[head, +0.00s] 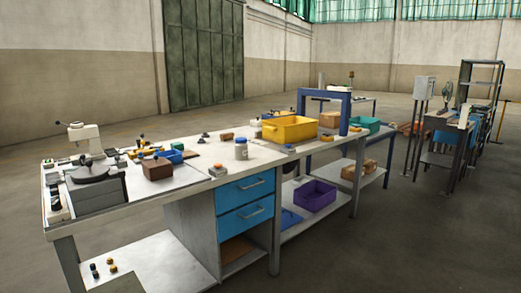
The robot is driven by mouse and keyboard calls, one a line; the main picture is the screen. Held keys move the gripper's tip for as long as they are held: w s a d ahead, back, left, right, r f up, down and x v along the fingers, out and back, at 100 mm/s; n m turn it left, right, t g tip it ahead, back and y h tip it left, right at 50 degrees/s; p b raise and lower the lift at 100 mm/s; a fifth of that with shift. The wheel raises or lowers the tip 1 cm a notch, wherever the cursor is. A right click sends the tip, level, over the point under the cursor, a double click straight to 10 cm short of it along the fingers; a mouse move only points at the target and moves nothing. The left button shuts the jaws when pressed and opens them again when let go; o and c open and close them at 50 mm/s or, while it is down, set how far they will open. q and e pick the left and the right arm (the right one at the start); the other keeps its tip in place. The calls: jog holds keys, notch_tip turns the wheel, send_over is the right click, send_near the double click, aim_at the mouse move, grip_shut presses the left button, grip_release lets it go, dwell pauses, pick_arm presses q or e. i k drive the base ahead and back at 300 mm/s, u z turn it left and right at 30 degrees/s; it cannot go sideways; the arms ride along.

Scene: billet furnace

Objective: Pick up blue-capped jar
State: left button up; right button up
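A whitish-grey jar with a blue cap (241,149) stands upright on the long workbench (213,157), above the blue drawers and to the left of the yellow bin. Nothing is seen touching it. Neither of my grippers shows in the head view.
A yellow bin (290,129) stands right of the jar. A brown box (157,169) and a small blue tray (171,156) lie to its left. A grey instrument (85,138) stands at the bench's left end. Blue drawers (246,187) hang under the bench. Open floor (400,240) lies front right.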

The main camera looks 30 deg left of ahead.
aim_at(241, 149)
jog(key=u, duration=0.05)
jog(key=i, duration=2.25)
jog(key=u, duration=1.25)
jog(key=i, duration=1.25)
jog(key=u, duration=1.7)
jog(key=i, duration=0.2)
jog(key=z, duration=0.15)
